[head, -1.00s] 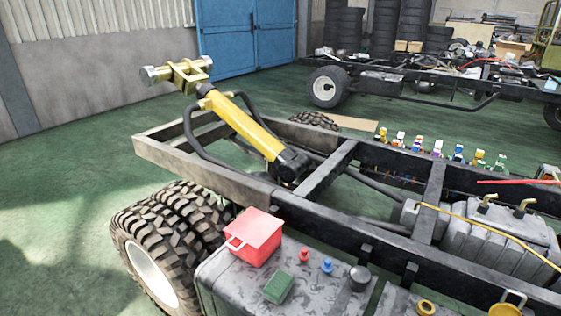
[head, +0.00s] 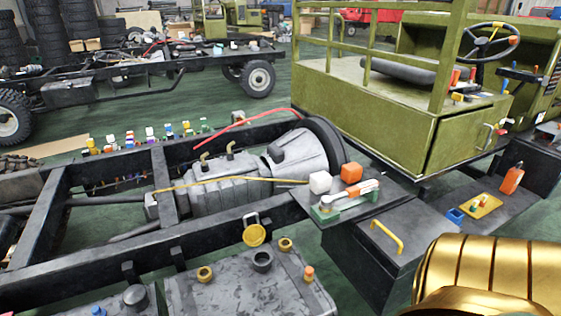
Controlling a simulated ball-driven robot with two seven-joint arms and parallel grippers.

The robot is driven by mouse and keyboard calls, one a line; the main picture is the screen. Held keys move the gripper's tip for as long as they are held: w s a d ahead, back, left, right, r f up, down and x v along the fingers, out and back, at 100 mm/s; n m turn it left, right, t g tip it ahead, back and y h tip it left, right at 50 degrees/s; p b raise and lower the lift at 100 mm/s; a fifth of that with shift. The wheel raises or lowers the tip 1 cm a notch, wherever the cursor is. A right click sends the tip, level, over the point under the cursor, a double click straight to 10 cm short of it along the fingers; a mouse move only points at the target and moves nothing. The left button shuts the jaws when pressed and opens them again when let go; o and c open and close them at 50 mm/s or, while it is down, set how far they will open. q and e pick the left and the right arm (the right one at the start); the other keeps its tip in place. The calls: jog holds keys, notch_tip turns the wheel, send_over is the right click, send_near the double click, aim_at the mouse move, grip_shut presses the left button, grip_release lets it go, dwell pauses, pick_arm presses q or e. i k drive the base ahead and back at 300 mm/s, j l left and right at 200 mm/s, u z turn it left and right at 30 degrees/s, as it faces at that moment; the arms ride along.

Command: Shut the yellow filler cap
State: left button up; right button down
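The yellow filler cap (head: 254,235) is a round yellow disc with a pale loop at its top. It stands tilted up behind a dark round filler neck (head: 262,262) on the grey tank (head: 235,293) at the bottom middle of the head view. The neck's opening shows uncovered, so the cap is open. Neither gripper shows in the view.
Yellow rings (head: 286,244) and an orange-topped fitting (head: 308,273) stand on the same tank. The black frame rail (head: 190,240) runs behind it. To the right are a dark box with a yellow handle (head: 386,237) and a tool-laden plate. A gold rounded body fills the bottom right corner.

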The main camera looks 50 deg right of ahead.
aim_at(254, 234)
jog(key=l+z, duration=0.1)
jog(key=z, duration=1.2)
jog(key=k+l+z, duration=0.1)
jog(key=l+z, duration=0.15)
jog(key=l, duration=0.3)
